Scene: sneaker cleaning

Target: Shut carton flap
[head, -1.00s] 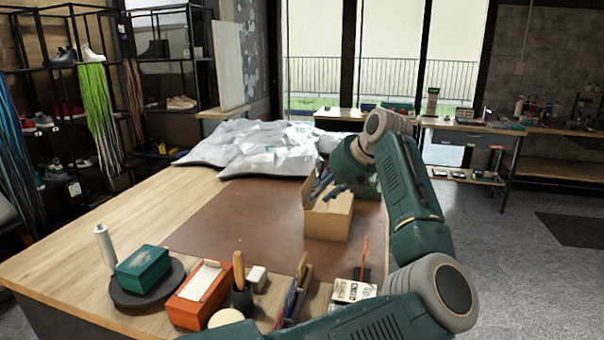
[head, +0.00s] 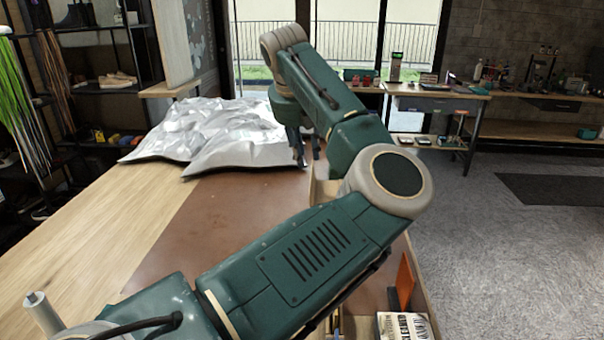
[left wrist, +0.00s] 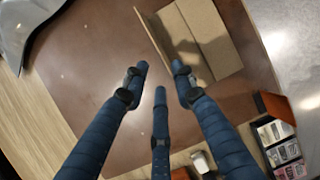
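The brown cardboard carton (left wrist: 215,40) is at the upper middle of the left wrist view. A narrow cardboard panel stands along its left side there; I cannot tell if it is a raised flap. In the head view only a sliver of the carton (head: 323,192) shows, as my left arm hides the rest. My left gripper (head: 307,154) points down near the table's far side. In the left wrist view its blue fingers (left wrist: 160,75) are spread, with nothing between them. One fingertip overlaps the carton's near corner in the picture; contact is unclear. My right gripper is not in view.
A crumpled silvery sheet (head: 215,138) covers the far left of the table. The brown mat (head: 220,215) is bare left of my arm. A printed box (head: 405,327) and an upright orange piece (head: 405,278) stand at the near right edge.

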